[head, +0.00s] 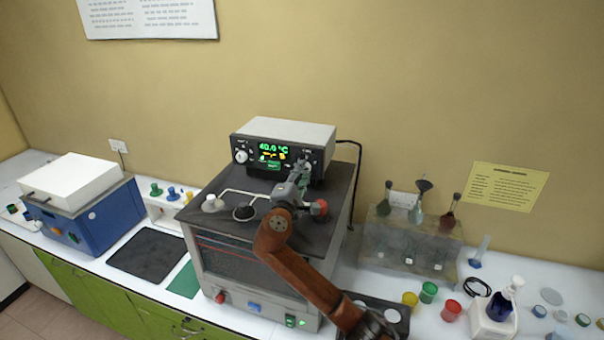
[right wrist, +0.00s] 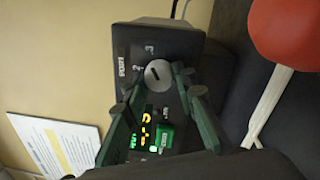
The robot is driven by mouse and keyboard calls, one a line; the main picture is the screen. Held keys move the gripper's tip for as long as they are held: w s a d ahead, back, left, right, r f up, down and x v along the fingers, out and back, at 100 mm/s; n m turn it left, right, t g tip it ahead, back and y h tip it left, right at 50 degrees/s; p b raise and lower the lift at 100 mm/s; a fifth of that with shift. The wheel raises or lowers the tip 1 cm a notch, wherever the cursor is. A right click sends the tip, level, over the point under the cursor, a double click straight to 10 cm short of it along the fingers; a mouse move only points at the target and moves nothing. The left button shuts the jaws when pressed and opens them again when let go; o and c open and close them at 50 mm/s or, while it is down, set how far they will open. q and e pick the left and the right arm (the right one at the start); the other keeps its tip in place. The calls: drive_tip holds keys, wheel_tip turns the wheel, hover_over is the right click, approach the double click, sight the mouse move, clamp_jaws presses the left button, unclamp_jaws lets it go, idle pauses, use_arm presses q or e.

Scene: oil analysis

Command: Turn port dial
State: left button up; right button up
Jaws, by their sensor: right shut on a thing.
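The port dial (right wrist: 158,73) is a round light-grey knob with a dark pointer line. It sits on the dark front panel of the control box (head: 300,137), near the "PORT" lettering in the right wrist view. My right gripper (head: 302,174) is at the right side of that panel in the head view and covers most of the dial there. In the right wrist view its two dark green fingers (right wrist: 158,84) are on either side of the dial, shut on it. The exact finger contact is partly hidden. My left gripper is not in view.
The control box shows a green 40.0 °C readout and a white knob (head: 241,157) at its left. It stands on a dark-topped oven (head: 245,238). A red knob (head: 320,207) is close beside my right wrist. Glassware (head: 417,205) and coloured cups (head: 429,292) stand to the right.

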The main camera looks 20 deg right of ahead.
drive_tip(key=o, duration=0.8)
drive_tip(key=shift+r, duration=0.15)
drive_tip(key=shift+c, duration=0.2)
drive_tip(key=o, duration=0.4)
drive_tip(key=shift+w, duration=0.15)
drive_tip(key=v, duration=1.2)
